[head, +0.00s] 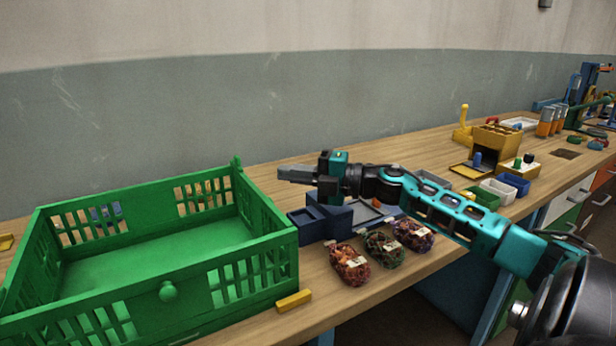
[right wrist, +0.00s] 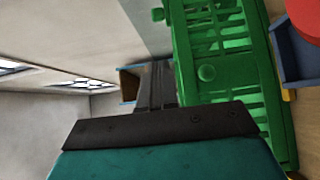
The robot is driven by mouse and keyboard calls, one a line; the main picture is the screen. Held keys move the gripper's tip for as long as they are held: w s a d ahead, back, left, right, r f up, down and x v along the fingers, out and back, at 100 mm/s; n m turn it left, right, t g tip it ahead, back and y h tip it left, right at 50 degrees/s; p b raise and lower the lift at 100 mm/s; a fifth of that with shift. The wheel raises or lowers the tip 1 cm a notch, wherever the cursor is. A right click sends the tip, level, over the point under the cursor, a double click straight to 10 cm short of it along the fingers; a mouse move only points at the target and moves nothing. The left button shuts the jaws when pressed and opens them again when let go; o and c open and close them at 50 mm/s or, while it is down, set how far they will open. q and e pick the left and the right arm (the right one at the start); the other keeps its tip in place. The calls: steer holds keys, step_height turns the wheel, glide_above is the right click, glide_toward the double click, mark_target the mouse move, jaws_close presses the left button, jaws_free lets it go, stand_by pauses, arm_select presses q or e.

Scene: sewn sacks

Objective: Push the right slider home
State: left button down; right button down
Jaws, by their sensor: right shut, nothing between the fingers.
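My right gripper (head: 282,174) is shut and empty. It points left, held above the table between the green crate's right side and the blue fixture. Its fingers (right wrist: 156,85) also show in the right wrist view. Three small net sacks with white tags lie in a row in front of the fixture: a left one (head: 350,266), a middle one (head: 384,250) and a right one (head: 415,235). The blue fixture (head: 325,224) stands behind them, partly hidden by my right arm. I cannot make out a slider on any of these. My left gripper is not in view.
A large green crate (head: 170,293) fills the left of the table, with a yellow block (head: 293,301) at its front right corner. Small bins, including a white bin (head: 498,191) and a blue bin (head: 514,184), stand to the right beyond my arm. The wall runs behind the table.

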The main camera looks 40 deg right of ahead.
steer(key=shift+v, duration=1.55)
